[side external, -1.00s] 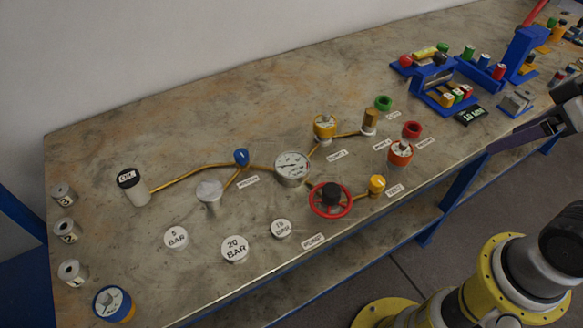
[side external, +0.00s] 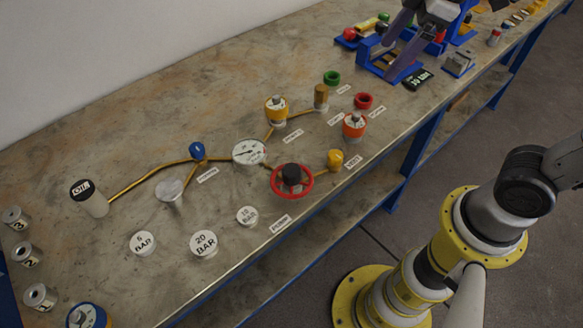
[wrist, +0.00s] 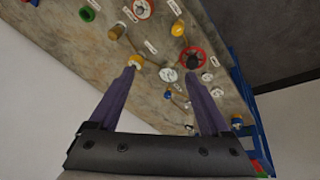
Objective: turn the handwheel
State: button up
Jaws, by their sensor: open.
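The handwheel (side external: 292,182) is a red ring around a dark hub, mounted near the front edge of the bench at the end of a gold pipe. It also shows in the wrist view (wrist: 192,57), at upper right of centre. My gripper (side external: 384,66) has two long purple fingers and is at the upper right, over the blue racks, well away from the handwheel. In the wrist view my gripper (wrist: 158,77) is open, with its fingers spread and nothing between them.
A white gauge (side external: 249,152), an orange-red vessel (side external: 354,126) and a yellow knob (side external: 336,160) stand close around the handwheel. Loose discs such as the 20 BAR disc (side external: 204,244) lie to its left. A black display (side external: 417,79) lies below my gripper. The back-left bench is clear.

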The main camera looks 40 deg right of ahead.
jog(key=w+a+f+n+g, duration=0.2)
jog(key=w+a+f+n, duration=0.2)
jog(key=w+a, duration=0.35)
jog(key=n+g, duration=0.2)
send_near(292, 169)
jog(key=shift+h, duration=0.4)
jog(key=f, duration=1)
jog(key=shift+w+a+f, duration=0.1)
jog(key=shift+a+f, duration=0.05)
jog(key=shift+a, duration=0.25)
grip_shut()
